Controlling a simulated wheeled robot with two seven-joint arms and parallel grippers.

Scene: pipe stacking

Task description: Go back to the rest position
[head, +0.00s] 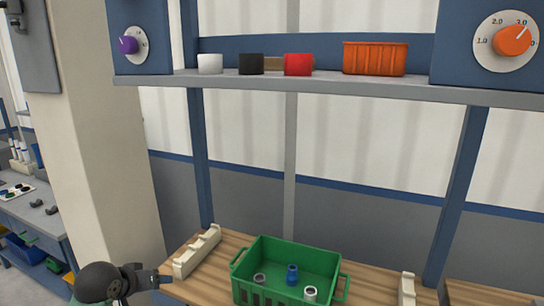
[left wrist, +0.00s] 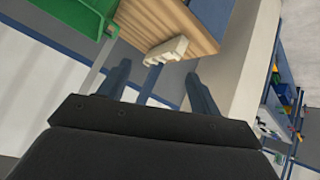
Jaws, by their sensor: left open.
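My left gripper (head: 163,278) is at the lower left of the head view, beside the left end of the wooden table (head: 365,268). In the left wrist view its two fingers (left wrist: 157,80) are spread apart with nothing between them. A cream rack (head: 197,250) stands on the table's left end; it also shows beyond the fingers in the left wrist view (left wrist: 168,50). A green crate (head: 318,263) on the table holds a grey pipe piece (head: 259,279), a blue one (head: 292,274) and a white one (head: 310,293). My right gripper is not in view.
A second cream rack (head: 407,288) stands at the right. A grey shelf (head: 300,87) above carries white, black and red cups and an orange bin (head: 375,58). Blue posts hold it up. A beige pillar (head: 95,150) stands left, near my left arm.

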